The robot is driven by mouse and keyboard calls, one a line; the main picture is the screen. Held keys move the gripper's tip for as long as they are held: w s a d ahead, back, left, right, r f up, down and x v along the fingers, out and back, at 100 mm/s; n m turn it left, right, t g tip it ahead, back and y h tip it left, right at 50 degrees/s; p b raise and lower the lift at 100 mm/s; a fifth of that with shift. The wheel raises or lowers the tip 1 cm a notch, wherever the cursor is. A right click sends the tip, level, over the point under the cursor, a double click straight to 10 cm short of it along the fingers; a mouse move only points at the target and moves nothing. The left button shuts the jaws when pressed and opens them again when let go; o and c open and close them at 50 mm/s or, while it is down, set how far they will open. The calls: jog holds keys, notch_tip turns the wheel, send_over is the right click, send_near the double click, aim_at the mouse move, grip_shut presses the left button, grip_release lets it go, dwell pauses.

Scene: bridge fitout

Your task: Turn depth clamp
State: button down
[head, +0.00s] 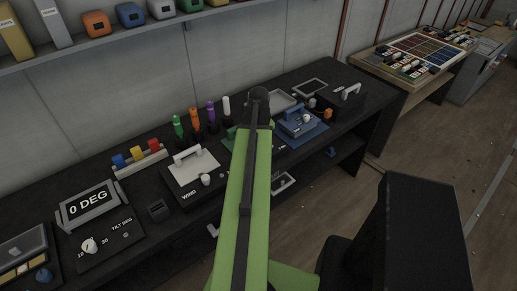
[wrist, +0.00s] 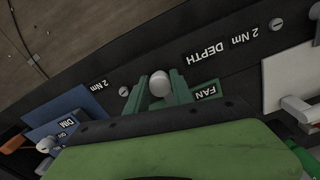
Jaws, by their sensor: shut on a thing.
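In the wrist view, a white round-ended knob (wrist: 160,84), which I take for the depth clamp, stands by the DEPTH label (wrist: 206,52) on the dark bench front. My gripper (wrist: 158,88) has its two green fingers on either side of the knob and is shut on it. The knob's lower part is hidden between the fingers and behind my green wrist. In the head view my green arm covers this part of the bench, so neither the clamp nor the fingertips show there.
Slotted screws (wrist: 277,24) marked 2 Nm sit on either side. A FAN label (wrist: 206,93) is close to the right finger. A blue panel (wrist: 70,113) lies left, a white panel (wrist: 290,80) right. Colored upright handles (head: 195,122) stand at the bench back. Floor (head: 440,150) is open at right.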

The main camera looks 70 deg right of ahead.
jog(key=c, duration=1.4)
grip_release()
jog(key=shift+r, duration=0.15)
notch_tip(320, 180, up, 17)
jog(key=p, duration=1.7)
